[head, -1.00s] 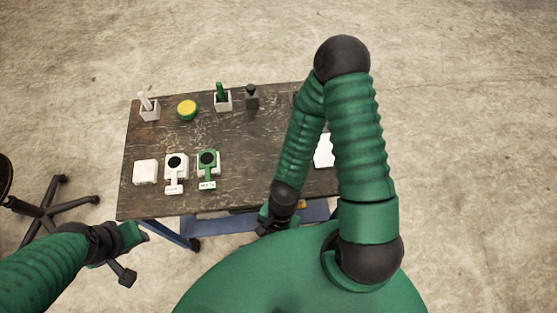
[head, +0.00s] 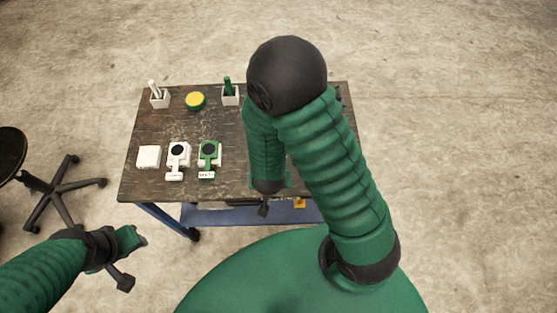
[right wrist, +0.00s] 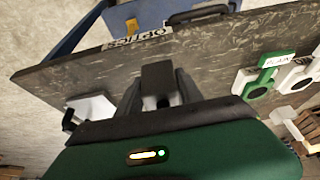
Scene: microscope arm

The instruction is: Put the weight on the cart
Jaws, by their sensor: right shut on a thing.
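A dark block, which I take to be the weight (right wrist: 158,78), sits between the fingers of my right gripper (right wrist: 158,95) in the right wrist view. In the head view my right gripper (head: 264,207) hangs at the table's front edge, mostly hidden by my arm; the weight cannot be made out there. A blue platform (head: 225,214) shows low beyond the table's front edge, with a small yellow piece (head: 300,203) on it. I cannot tell if it is the cart or a table shelf. My left gripper (head: 132,262) is empty, left of the table; its opening is unclear.
The dark table (head: 222,135) holds a white block (head: 149,156), a white device (head: 177,155), a green device (head: 208,154), a yellow-topped round tin (head: 195,101) and two small holders at the back. An office chair (head: 55,185) stands at left.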

